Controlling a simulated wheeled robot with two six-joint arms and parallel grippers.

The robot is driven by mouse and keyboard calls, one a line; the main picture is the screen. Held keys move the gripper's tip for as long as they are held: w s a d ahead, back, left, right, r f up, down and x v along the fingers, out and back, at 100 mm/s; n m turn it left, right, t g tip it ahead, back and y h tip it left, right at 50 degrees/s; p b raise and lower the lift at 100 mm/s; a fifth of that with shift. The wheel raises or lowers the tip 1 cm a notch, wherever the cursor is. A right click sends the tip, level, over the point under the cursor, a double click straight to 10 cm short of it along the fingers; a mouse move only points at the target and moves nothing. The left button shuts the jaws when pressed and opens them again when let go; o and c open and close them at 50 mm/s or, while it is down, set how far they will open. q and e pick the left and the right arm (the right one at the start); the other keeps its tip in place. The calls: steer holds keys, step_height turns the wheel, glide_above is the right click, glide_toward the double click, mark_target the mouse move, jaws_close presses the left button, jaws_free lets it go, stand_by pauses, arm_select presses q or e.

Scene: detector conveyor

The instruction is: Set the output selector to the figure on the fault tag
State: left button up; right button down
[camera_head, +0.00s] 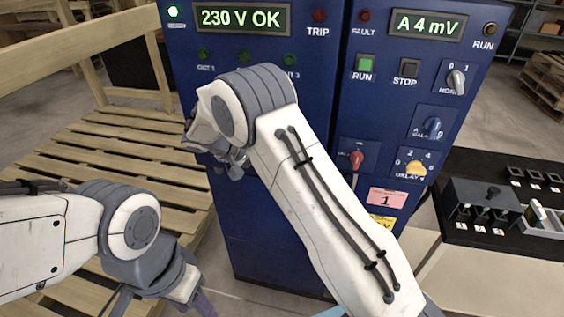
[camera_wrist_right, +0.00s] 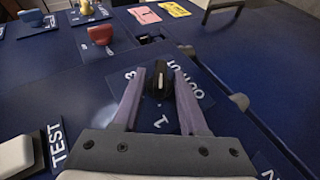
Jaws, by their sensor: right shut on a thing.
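The black selector knob (camera_wrist_right: 159,84) stands on a blue dial plate with white figures, among them 1 and 3, in the right wrist view. My right gripper (camera_wrist_right: 161,76) is shut on the knob, one purple finger on each side. A white mark shows on the knob; I cannot tell for certain which figure it points at. In the head view my right arm hides this knob. The pink fault tag (camera_head: 388,198) bears a 1; it also shows in the right wrist view (camera_wrist_right: 144,14). My left gripper (camera_head: 205,304) is at the bottom edge, mostly cut off, away from the cabinet.
The blue cabinet (camera_head: 270,240) carries displays reading 230 V OK and A 4 mV. A red knob (camera_head: 357,159), blue knob (camera_head: 431,127) and yellow knob (camera_head: 416,168) are on its right panel. A wooden pallet (camera_head: 130,165) lies left; a black-topped bench (camera_head: 480,170) stands right.

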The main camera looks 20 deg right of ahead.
steer(key=shift+w+a+h, duration=0.1)
steer(key=shift+h, duration=0.3)
steer(key=c, duration=0.8)
jaws_free()
steer(key=b+v, duration=0.1)
steer(key=v, duration=0.9)
steer(key=shift+w+a, duration=0.15)
steer(key=shift+a, duration=0.1)
